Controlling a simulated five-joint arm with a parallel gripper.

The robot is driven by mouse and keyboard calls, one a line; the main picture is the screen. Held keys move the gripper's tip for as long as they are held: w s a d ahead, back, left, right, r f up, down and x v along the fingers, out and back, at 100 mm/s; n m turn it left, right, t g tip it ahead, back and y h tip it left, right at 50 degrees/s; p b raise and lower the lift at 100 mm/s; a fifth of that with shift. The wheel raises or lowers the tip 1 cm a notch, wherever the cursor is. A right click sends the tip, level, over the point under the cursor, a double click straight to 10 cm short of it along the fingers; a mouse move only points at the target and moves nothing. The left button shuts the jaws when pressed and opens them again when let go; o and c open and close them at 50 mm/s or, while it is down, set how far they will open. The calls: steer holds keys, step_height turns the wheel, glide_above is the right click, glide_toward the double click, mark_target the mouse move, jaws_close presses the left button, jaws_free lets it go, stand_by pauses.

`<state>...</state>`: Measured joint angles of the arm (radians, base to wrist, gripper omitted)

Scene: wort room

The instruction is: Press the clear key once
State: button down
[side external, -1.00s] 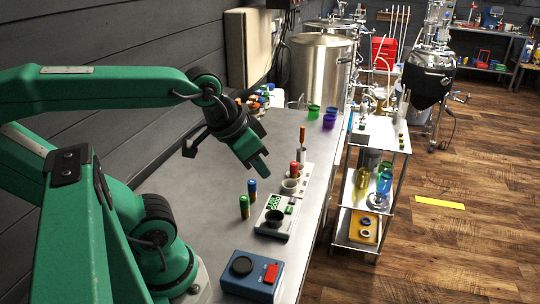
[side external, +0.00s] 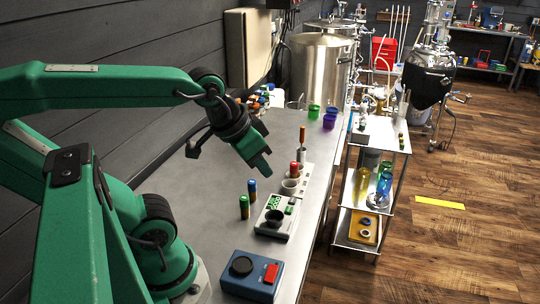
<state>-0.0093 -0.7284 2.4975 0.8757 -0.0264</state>
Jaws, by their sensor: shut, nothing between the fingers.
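My gripper (side external: 262,170) is shut and empty, held in the air above the grey bench, pointing down and to the right. Nearer the camera is a blue box (side external: 240,285) with a black round top (side external: 241,266) and a red key (side external: 271,273). Labels are too small to read, so I cannot tell which key is the clear key. My gripper touches neither device.
A green-topped vial (side external: 244,208) and a blue-topped vial (side external: 252,190) stand left of the white instrument. Behind it are a red-topped vial (side external: 294,169), a small grey cup (side external: 289,186) and an upright brown-handled tool (side external: 302,136). The bench left of the vials is clear.

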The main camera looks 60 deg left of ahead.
steer(key=w+a+f+n, duration=0.4)
steer(key=w+a+n, duration=0.15)
steer(key=w, duration=0.35)
steer(key=n+t+y, duration=0.1)
steer(key=n+y, duration=0.1)
steer(key=n, duration=0.6)
glide_above(291, 200)
step_height(291, 200, down, 7)
steer(key=shift+d, duration=0.15)
steer(key=shift+f, duration=0.25)
steer(key=shift+f, duration=4.2)
steer(key=shift+f, duration=0.2)
steer(key=shift+f, duration=0.2)
